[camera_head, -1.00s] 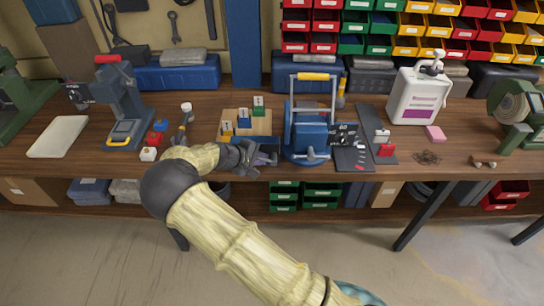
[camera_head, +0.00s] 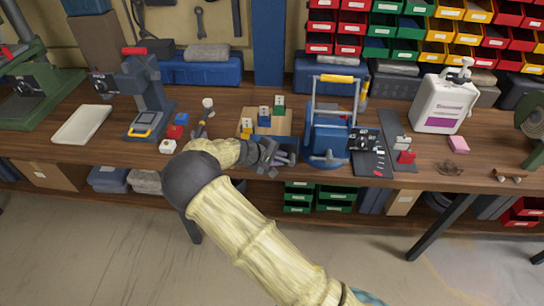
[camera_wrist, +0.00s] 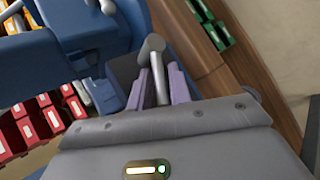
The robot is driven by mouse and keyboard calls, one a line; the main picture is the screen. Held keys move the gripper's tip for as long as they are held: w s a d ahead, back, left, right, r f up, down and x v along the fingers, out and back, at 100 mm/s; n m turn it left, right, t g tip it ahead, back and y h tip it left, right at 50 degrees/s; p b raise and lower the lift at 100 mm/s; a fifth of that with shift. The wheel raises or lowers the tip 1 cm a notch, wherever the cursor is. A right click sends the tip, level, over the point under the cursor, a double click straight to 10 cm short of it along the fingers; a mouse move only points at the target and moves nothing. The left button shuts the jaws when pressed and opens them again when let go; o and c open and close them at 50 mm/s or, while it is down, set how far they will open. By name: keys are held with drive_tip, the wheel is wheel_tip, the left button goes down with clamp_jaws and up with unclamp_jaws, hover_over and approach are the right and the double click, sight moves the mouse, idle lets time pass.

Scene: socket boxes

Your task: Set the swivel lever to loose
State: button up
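The blue box device (camera_head: 328,138) with a tall grey frame and a yellow top bar stands at the bench's front edge. A grey lever shows low on its front. My gripper (camera_head: 286,159) is just left of this device, at the bench edge, pointing right. In the wrist view the grey lever (camera_wrist: 153,47) has a round end beyond my fingertips. Its shaft runs back between the two purple fingers of my gripper (camera_wrist: 158,80), one on each side. I cannot tell whether the fingers press on it. The device's blue body fills the left there.
A wooden board with small coloured blocks (camera_head: 265,120) lies behind my gripper. A dark plate with a dial (camera_head: 369,157) and a plate with a red switch (camera_head: 404,157) lie right of the device. Green bins (camera_head: 299,197) sit on the shelf below. A white canister (camera_head: 440,103) stands further right.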

drive_tip(key=b+v, duration=0.2)
drive_tip(key=v, duration=1.5)
drive_tip(key=shift+r, duration=0.1)
drive_tip(key=s+d+m+g+y+p, duration=0.1)
drive_tip(key=s+d+m+g+y, duration=0.1)
drive_tip(key=d, duration=0.6)
drive_tip(key=s+d+m+g+y+p, duration=0.1)
drive_tip(key=s+d+m+g, duration=0.15)
drive_tip(key=d, duration=0.45)
drive_tip(key=s+d+r+m+y+p, duration=0.1)
drive_tip(key=s+d+r+m+y, duration=0.1)
drive_tip(key=s+d, duration=0.4)
drive_tip(key=s+d+r+m+y+p, duration=0.1)
drive_tip(key=s+d+r+m+y, duration=0.1)
drive_tip(key=s+d, duration=0.4)
drive_tip(key=s+m, duration=0.1)
drive_tip(key=s, duration=0.1)
drive_tip(key=shift+s+r+m+y, duration=0.3)
drive_tip(key=shift+s+r+m, duration=0.05)
drive_tip(key=shift+r, duration=0.05)
